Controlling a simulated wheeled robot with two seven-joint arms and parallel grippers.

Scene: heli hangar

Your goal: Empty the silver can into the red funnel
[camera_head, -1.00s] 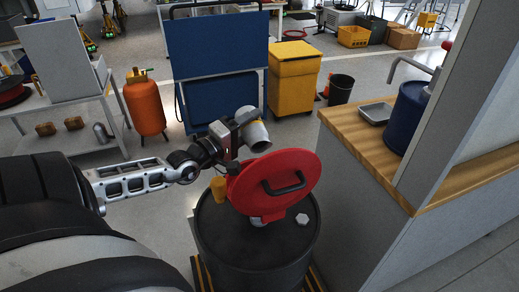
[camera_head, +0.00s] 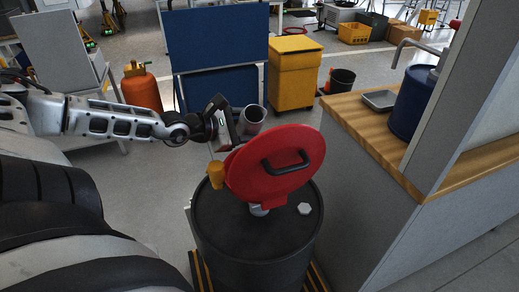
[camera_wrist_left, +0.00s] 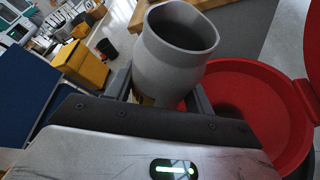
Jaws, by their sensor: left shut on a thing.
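The silver can (camera_head: 252,121) is in my left gripper (camera_head: 236,124), behind and above the red funnel (camera_head: 276,166). In the left wrist view the grey can (camera_wrist_left: 172,64) stands between the two fingers, its open mouth tilted up towards the camera; I cannot see its bottom inside. The funnel's wide red bowl (camera_wrist_left: 262,104) is beside and below the can in that view. Its round lid with a black handle is raised and hides the bowl in the head view. The funnel sits on a black drum (camera_head: 235,232). My right gripper is not in view.
A wooden-topped counter (camera_head: 352,117) with a blue drum (camera_head: 408,105) and a small tray (camera_head: 379,100) stands right. A yellow bin (camera_head: 295,73), blue panel cart (camera_head: 217,45) and orange gas cylinder (camera_head: 141,90) stand behind. Floor left of the black drum is clear.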

